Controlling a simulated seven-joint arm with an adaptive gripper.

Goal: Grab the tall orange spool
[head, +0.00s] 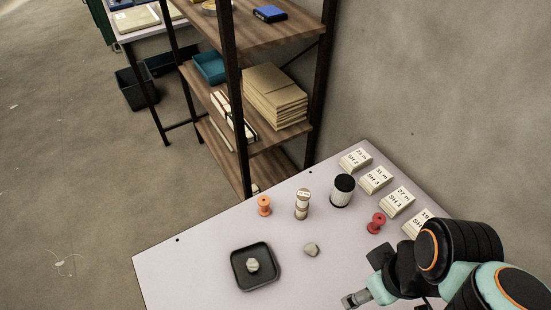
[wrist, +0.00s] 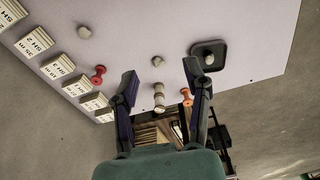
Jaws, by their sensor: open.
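The orange spool (head: 264,205) stands upright on the pale table, near its far left edge in the head view. In the wrist view the orange spool (wrist: 186,97) shows beside the right finger, partly covered by it. My gripper (wrist: 161,75) is open, with its two dark fingers spread wide and nothing between the tips. In the head view my arm comes in at the lower right, and its end is well to the right of the orange spool and apart from it.
A tan labelled spool (head: 302,204), a black-topped white cylinder (head: 342,190) and a red spool (head: 376,222) stand nearby. A dark tray (head: 274,282) holds a round stone; a grey stone (head: 311,249) lies beside it. Labelled blocks (head: 376,180) line the right edge. A shelf stands behind.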

